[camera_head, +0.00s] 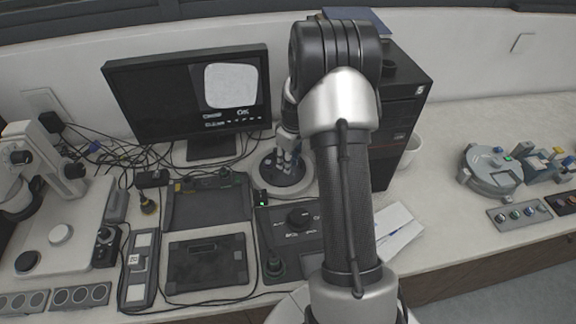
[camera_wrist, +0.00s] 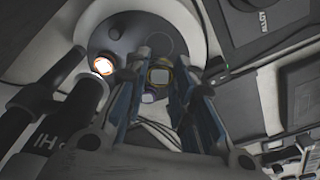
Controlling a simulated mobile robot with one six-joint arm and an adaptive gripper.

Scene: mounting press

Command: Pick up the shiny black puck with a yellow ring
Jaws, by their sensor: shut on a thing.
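My gripper (camera_wrist: 161,78) is shut on a small dark puck with a yellowish ring and a pale square face (camera_wrist: 159,75), which sits between its fingertips in the wrist view. The gripper (camera_head: 287,163) points down over a round dark plate with a white rim (camera_head: 268,183) in the head view. Whether the puck touches the plate cannot be told. In the head view the puck is too small to make out.
A monitor (camera_head: 190,95) stands behind left, and a black tower (camera_head: 402,120) stands close on the right. Black control boxes (camera_head: 207,262) and loose cables crowd the front left. A microscope (camera_head: 40,170) is far left. Bare bench (camera_head: 440,215) lies right of the papers.

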